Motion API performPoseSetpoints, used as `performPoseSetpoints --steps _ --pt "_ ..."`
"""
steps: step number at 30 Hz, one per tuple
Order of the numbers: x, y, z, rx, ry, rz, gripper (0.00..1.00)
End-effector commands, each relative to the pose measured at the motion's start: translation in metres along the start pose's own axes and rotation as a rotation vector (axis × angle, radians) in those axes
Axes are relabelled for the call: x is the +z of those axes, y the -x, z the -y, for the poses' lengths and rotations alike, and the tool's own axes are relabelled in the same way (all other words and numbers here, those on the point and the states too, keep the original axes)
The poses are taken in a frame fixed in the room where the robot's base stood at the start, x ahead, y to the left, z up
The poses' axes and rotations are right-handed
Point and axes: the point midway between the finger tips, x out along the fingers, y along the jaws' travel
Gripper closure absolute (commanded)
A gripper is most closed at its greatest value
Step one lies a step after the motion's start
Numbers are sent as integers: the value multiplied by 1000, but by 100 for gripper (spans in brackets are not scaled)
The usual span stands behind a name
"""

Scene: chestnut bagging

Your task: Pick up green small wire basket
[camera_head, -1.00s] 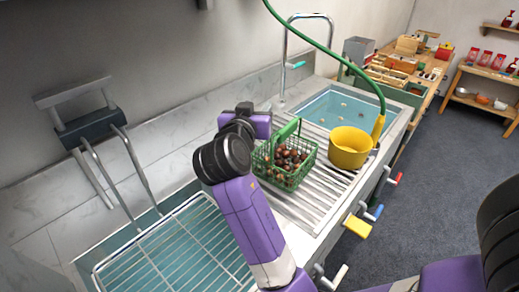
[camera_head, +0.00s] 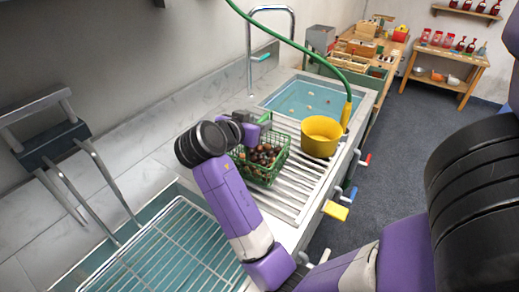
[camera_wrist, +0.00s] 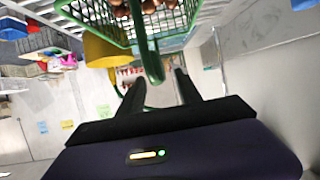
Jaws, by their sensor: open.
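The green small wire basket (camera_head: 262,172) holds several brown chestnuts and stands upright on the ribbed metal drainboard. In the wrist view the basket (camera_wrist: 100,25) fills the top, and its green handle (camera_wrist: 150,58) reaches down toward the jaws. My gripper (camera_head: 258,118) is at the handle, above the basket's back side. In the wrist view my gripper (camera_wrist: 160,88) is open, with the handle's end between or just before its two dark fingers; I cannot tell whether they touch. My purple arm hides part of the basket's left side in the head view.
A yellow pot (camera_head: 320,138) stands right of the basket. A green hose (camera_head: 290,42) arches overhead from the upper left. A blue sink basin (camera_head: 310,98) lies behind, and a wire rack (camera_head: 170,255) covers the near basin. A tap (camera_head: 250,50) rises at the back.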

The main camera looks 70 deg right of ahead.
Motion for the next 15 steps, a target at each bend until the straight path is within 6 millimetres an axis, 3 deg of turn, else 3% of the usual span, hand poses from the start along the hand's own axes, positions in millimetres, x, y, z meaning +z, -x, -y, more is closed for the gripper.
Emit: performPoseSetpoints --steps 4,12,13,15 --pt "-1 -16 0 0 1 -1 59" --pt "0 -20 1 -2 0 -1 59" --pt "0 -20 1 -2 0 -1 61" --pt "0 -20 1 -2 0 -1 75"
